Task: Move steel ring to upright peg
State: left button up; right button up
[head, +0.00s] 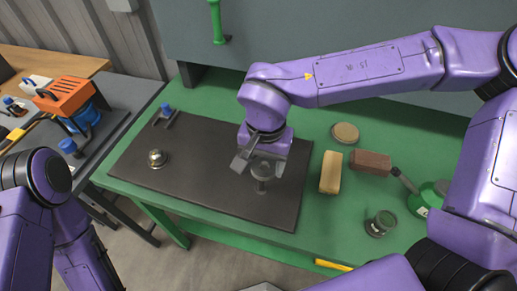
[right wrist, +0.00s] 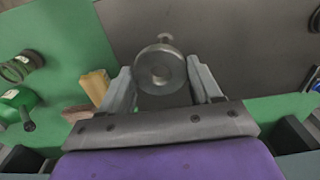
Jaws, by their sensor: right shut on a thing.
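My right gripper (head: 259,164) is over the right part of the dark mat, pointing down. In the right wrist view its two fingers (right wrist: 165,88) are shut on the steel ring (right wrist: 160,70), a round grey piece between the fingertips. In the head view a grey metal stem and foot (head: 262,186) show just below the gripper, which hides much of the ring. A small knob-like metal end (right wrist: 165,38) shows past the ring in the right wrist view. I cannot tell whether the ring is around a peg. My left gripper is out of view.
Right of the mat are a yellow block (head: 331,173), brown block (head: 371,162), tan disc (head: 345,132), jar (head: 381,223) and green can (head: 430,195). The mat's middle is clear.

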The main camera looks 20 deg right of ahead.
aim_at(261, 159)
jog(key=w+f+b, duration=0.2)
jog(key=f, duration=0.1)
jog(key=shift+a, duration=0.1)
jog(key=shift+w+f+b, duration=0.25)
jog(key=shift+f+b, duration=0.05)
jog(key=shift+b, duration=0.15)
jog(key=shift+s+f+b, duration=0.2)
jog(key=shift+s+b, duration=0.4)
jog(key=shift+s+f, duration=0.15)
jog(key=shift+w+f, duration=0.1)
jog(key=shift+w, duration=0.35)
jog(key=shift+s+r+p, duration=0.2)
jog(key=shift+s+p, duration=0.15)
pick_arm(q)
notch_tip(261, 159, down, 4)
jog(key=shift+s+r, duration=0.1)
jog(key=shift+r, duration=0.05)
pick_arm(e)
jog(key=shift+f, duration=0.15)
